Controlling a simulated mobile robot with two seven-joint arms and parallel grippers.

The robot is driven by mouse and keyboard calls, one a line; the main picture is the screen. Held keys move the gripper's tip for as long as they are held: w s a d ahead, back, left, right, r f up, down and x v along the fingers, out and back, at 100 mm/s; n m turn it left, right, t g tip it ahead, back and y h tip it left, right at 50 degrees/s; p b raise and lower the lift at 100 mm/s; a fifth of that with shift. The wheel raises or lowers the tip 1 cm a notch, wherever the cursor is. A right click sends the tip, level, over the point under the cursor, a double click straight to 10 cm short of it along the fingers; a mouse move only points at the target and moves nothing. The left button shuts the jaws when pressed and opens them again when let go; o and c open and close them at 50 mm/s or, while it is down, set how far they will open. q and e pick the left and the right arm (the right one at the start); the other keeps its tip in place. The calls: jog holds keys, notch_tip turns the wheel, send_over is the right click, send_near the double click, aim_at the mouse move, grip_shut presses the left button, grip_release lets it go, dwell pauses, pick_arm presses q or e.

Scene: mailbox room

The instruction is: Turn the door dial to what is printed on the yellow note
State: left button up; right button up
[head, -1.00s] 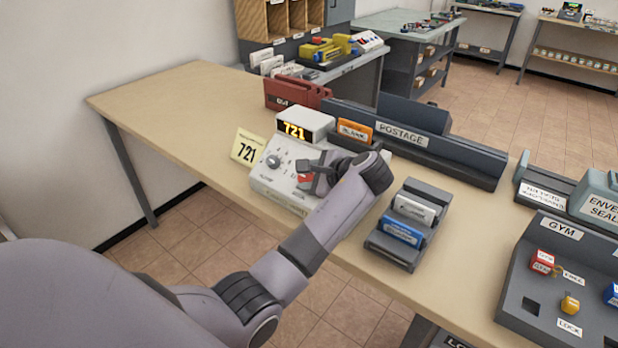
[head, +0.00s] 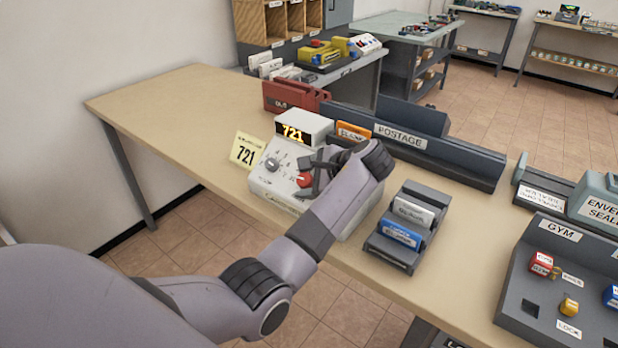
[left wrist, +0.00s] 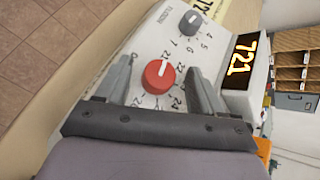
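The yellow note (head: 246,150) stands beside the white dial box (head: 268,188) and reads 721, under a small line I cannot read. The box's lit display (head: 293,133) also shows 721. The box has a grey dial (head: 272,164) and a red dial (head: 304,180), each ringed with numbers. In the left wrist view the red dial (left wrist: 158,77) has a white pointer line, and the grey dial (left wrist: 191,22) is farther up. My left gripper (head: 312,178) is open, its fingers on either side of the red dial; contact is unclear. My right gripper is not in view.
A grey holder with white and blue cards (head: 402,235) stands right of the box. The dark POSTAGE rack (head: 400,136) and red holder (head: 290,95) are behind. A GYM panel (head: 560,232) is at right. The table's left part is clear.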

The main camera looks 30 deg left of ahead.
pick_arm(q)
jog(key=shift+d, duration=0.1)
jog(key=v, duration=0.7)
jog(key=shift+r+b, duration=0.1)
jog(key=shift+b, duration=0.2)
dwell(0.3)
